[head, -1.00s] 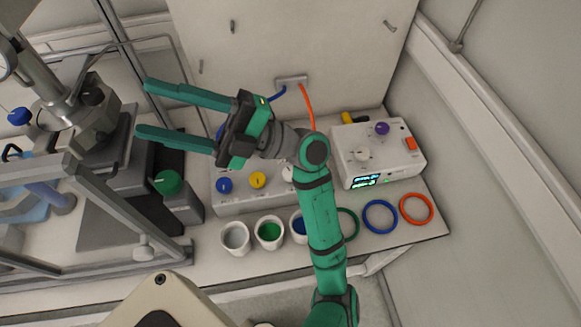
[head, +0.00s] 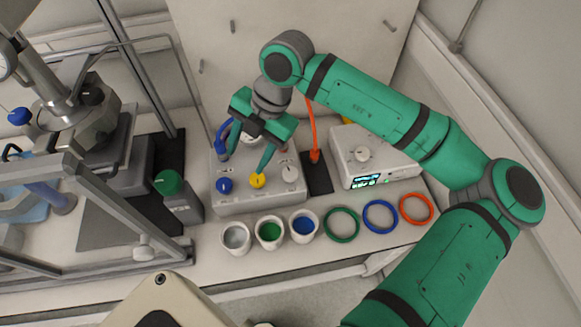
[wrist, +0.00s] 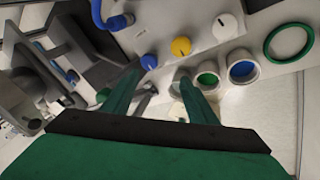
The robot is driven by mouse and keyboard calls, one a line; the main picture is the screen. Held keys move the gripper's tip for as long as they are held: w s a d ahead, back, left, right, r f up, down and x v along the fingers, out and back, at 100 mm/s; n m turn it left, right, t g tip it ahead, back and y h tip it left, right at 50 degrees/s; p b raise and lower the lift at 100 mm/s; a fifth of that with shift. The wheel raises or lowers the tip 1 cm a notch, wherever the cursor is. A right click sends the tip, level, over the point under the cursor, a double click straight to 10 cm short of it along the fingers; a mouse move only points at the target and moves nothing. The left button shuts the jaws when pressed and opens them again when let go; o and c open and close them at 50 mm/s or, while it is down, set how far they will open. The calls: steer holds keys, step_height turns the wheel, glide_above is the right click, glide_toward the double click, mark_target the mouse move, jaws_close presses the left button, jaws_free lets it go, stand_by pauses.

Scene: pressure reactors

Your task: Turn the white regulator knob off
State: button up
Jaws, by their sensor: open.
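A white knob (head: 290,174) is at the right end of a row on the front of a pale control box, beside a yellow knob (head: 257,181) and a blue knob (head: 225,185). The wrist view shows the white knob (wrist: 225,24) at upper right, with the yellow knob (wrist: 181,46) and blue knob (wrist: 149,61) to its left. My gripper (head: 244,163) is open and empty, pointing down over the box, left of the white knob. Its fingers (wrist: 158,76) appear apart from the knobs.
Cups with grey, green (head: 270,231) and blue (head: 303,225) contents stand in front of the control box. Green, blue and red rings lie to their right. An orange hose (head: 310,115) rises behind. A metal reactor frame (head: 95,215) stands at left.

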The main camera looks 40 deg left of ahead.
mark_target(290, 172)
steer(key=w+d+m+t+h, duration=0.2)
steer(key=w+d+t+h, duration=0.1)
steer(key=w+d, duration=0.4)
steer(key=f, duration=0.3)
steer(key=a+f, duration=0.1)
steer(key=f, duration=0.3)
steer(key=w+f, duration=0.1)
steer(key=f, duration=0.2)
steer(key=shift+a+f, duration=0.15)
steer(key=shift+f, duration=0.25)
steer(key=c, duration=1.1)
